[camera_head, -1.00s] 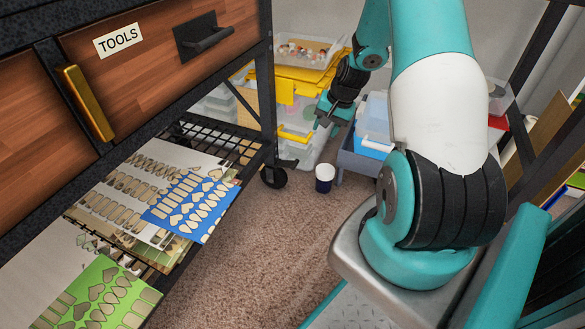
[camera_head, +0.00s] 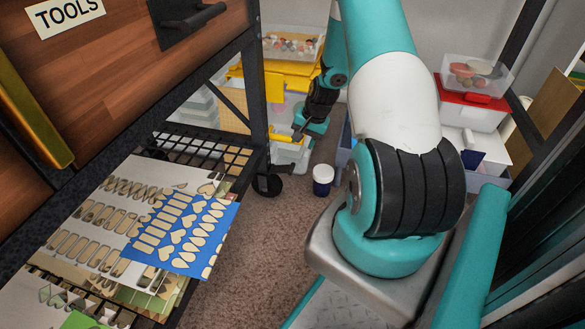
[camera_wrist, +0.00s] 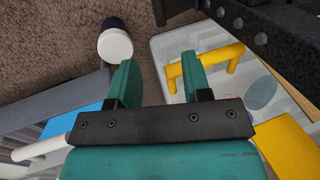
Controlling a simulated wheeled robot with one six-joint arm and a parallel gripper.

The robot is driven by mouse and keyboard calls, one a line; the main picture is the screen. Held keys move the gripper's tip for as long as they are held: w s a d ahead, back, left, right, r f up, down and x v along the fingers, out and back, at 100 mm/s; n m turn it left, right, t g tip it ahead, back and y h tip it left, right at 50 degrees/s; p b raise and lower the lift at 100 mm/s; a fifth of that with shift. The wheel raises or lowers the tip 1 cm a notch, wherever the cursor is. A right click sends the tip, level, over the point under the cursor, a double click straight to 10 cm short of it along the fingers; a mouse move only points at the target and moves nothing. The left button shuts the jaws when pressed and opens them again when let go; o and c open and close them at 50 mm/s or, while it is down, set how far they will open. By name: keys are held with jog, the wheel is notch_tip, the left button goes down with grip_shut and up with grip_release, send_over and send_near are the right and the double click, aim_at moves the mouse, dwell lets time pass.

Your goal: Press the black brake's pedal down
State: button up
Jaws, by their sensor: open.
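The cart's black caster (camera_head: 268,184) stands on the carpet below the near-right leg. A small black brake pedal (camera_head: 284,162) juts out to the right just above its wheel. In the head view my gripper (camera_head: 298,133) hangs above and to the right of the caster, pointing down. In the wrist view my gripper (camera_wrist: 160,65) has its two teal fingers apart with nothing between them. A dark part at the top edge of that view may belong to the caster; I cannot tell whether it is the pedal. No contact with the pedal shows.
A dark blue cup with a white lid (camera_head: 322,180) stands on the carpet right of the caster. Clear bins with yellow handles (camera_head: 290,150) stand behind my gripper. The cart's lower rack (camera_head: 225,155) holds patterned sheets. Bare carpet (camera_head: 265,235) lies in front.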

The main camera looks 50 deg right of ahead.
aim_at(292, 166)
jog(key=b+x, duration=0.5)
jog(key=x, duration=0.7)
jog(key=shift+b, duration=0.4)
jog(key=shift+c, duration=0.3)
grip_shut()
